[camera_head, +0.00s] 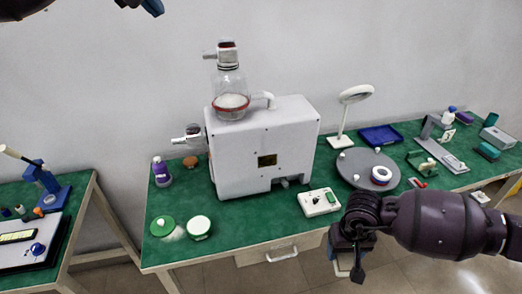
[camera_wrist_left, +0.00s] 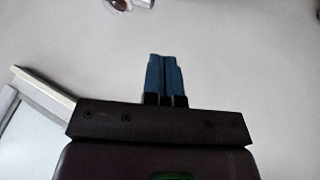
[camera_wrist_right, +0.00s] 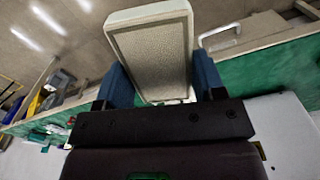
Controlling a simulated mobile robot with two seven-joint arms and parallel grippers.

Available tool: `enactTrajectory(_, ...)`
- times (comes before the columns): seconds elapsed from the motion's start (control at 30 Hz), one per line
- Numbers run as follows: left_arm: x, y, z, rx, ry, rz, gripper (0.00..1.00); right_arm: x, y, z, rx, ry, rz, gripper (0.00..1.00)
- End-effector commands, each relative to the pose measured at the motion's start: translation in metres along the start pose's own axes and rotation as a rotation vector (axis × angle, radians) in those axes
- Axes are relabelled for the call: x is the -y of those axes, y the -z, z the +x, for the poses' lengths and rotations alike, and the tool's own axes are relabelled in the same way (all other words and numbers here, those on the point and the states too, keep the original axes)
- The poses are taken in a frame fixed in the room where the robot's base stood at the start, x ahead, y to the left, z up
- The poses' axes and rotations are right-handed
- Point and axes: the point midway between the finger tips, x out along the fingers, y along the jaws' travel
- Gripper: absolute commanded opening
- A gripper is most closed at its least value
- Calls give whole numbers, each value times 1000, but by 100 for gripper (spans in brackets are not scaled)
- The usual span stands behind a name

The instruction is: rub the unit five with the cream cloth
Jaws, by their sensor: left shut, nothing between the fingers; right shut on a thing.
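The white pump unit (camera_head: 262,150), a boxy housing with a glass jar on top, stands on the green bench; I cannot read a number on it. My right gripper (camera_head: 350,262) is at the bench's front edge, right of and nearer than the unit, apart from it. In the right wrist view its blue fingers are shut on a cream, textured, rectangular piece (camera_wrist_right: 152,50), seemingly the cream cloth.
A switch box (camera_head: 319,202) and a round grey plate (camera_head: 368,170) sit right of the unit. Green and white round lids (camera_head: 198,226) lie front left. A lamp (camera_head: 345,115) and blue tray (camera_head: 380,135) stand behind. A second bench (camera_head: 50,245) is at left.

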Motion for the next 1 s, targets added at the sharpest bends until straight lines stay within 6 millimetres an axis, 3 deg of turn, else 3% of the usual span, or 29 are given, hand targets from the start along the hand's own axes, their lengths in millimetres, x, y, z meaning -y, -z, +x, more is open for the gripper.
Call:
enactTrajectory(0.2,26,-3,-2,47,149,282,0,0,0,0,0,0,0,44)
enactTrajectory(0.4,32,-7,-3,91,177,428,0,0,0,0,0,0,0,44)
enactTrajectory(0.67,34,-10,1,94,173,467,0,0,0,2,-1,0,0,44)
enactTrajectory(1.0,45,-24,26,92,172,465,0,0,1,17,-6,0,0,44)
